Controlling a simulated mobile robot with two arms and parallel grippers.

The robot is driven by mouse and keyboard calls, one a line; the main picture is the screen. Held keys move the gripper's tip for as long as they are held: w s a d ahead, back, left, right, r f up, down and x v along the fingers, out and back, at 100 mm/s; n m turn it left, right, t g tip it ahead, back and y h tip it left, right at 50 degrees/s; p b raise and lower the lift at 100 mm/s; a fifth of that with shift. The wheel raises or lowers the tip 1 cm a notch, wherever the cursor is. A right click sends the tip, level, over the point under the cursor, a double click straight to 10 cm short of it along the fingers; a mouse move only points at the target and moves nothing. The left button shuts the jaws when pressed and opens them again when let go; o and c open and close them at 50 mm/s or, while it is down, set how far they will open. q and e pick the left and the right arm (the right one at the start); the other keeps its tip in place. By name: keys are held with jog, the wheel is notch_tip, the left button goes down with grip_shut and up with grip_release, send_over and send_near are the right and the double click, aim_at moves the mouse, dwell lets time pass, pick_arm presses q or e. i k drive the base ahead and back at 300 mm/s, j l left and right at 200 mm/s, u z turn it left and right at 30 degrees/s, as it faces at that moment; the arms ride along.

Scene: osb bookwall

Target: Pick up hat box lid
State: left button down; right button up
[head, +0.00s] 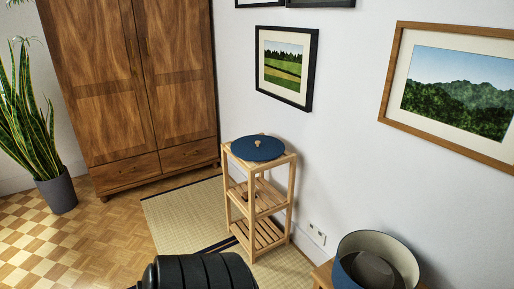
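The hat box lid (268,151) is a dark blue disc with a small light wooden knob. It lies flat, knob up, on the top of a slim wooden shelf stand (272,192), near the middle of the head view. An open round hat box (350,276), blue outside with a pale inside, stands at the bottom right. Something grey and rounded, perhaps a hat, is inside it. The lid is well apart from the box. Neither of my grippers shows in the view.
A wooden wardrobe (140,75) stands at the back left beside a potted snake plant (58,192). The stand is near the white wall with framed pictures. A black ribbed form (200,272) fills the bottom centre. Matting (185,222) left of the stand is clear.

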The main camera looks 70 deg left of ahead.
aim_at(255, 148)
jog(key=u, duration=2.3)
jog(key=i+j+z, duration=0.2)
jog(key=i+j, duration=0.35)
jog(key=i, duration=0.2)
jog(key=i+j+z, duration=0.2)
jog(key=i+j, duration=0.45)
jog(key=i, duration=0.1)
